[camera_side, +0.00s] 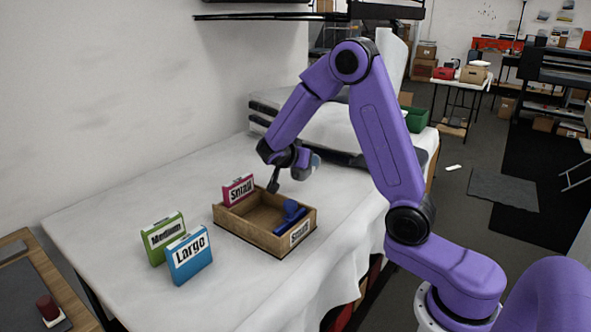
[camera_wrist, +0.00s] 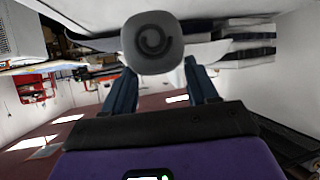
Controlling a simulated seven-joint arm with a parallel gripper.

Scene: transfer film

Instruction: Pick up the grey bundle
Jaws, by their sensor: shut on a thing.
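The grey bundle (camera_wrist: 153,42) is a rolled piece with a spiral at its end. In the wrist view it sits between the two dark fingers of my gripper (camera_wrist: 158,68), which is shut on it. In the side view my gripper (camera_side: 299,160) is above the white-covered table, behind the wooden box, and the bundle (camera_side: 314,163) shows as a small grey shape at its end. The fingers are small and partly hidden there.
A wooden box (camera_side: 229,227) labelled Small holds a blue item (camera_side: 291,214). A pink Small sign (camera_side: 238,190) stands at its back left. Green Medium (camera_side: 163,238) and blue Largo (camera_side: 190,256) signs stand at the front left. Dark-edged white stacks (camera_side: 325,127) lie behind my gripper.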

